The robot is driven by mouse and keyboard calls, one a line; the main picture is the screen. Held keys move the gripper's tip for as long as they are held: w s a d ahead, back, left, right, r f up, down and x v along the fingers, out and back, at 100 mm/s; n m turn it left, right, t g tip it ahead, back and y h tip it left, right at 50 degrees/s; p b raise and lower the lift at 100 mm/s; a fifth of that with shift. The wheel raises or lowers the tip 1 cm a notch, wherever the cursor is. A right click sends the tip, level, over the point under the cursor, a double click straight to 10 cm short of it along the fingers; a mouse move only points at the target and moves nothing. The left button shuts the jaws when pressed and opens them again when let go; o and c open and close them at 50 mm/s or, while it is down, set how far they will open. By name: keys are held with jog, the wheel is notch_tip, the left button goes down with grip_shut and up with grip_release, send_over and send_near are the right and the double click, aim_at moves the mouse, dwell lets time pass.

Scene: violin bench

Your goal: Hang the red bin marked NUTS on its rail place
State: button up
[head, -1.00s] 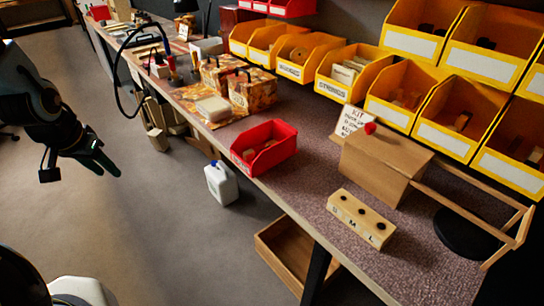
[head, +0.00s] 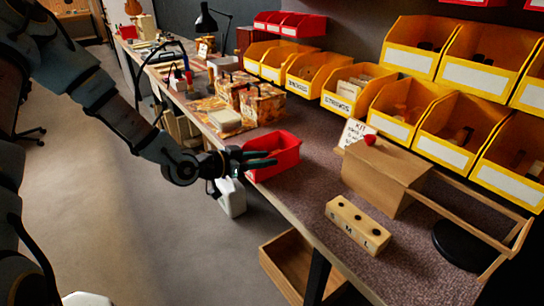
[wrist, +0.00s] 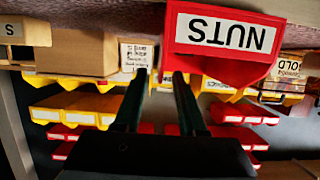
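The red bin marked NUTS (head: 285,158) stands upright on the near edge of the bench. Its white NUTS label (wrist: 226,32) shows upside down in the wrist view. My gripper (head: 263,159) is at the bin's near left side in the head view, its fingers overlapping the bin in the picture. In the wrist view my gripper (wrist: 159,74) has its two fingers apart with nothing between them; one finger overlaps the bin's edge. Contact cannot be told. Red bins (head: 289,27) hang at the back wall; which rail place is free cannot be told.
Yellow bins (head: 350,92) line the back of the bench (head: 300,205). A wooden box (head: 378,180) and a block marked S M L (head: 357,223) stand to the right. Patterned boxes (head: 262,106) stand behind left. A white jug (head: 231,197) is below the bench edge.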

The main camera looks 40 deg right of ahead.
aim_at(280, 171)
jog(key=shift+p+x, duration=1.05)
jog(key=shift+x, duration=2.05)
jog(key=shift+c, duration=0.2)
grip_shut()
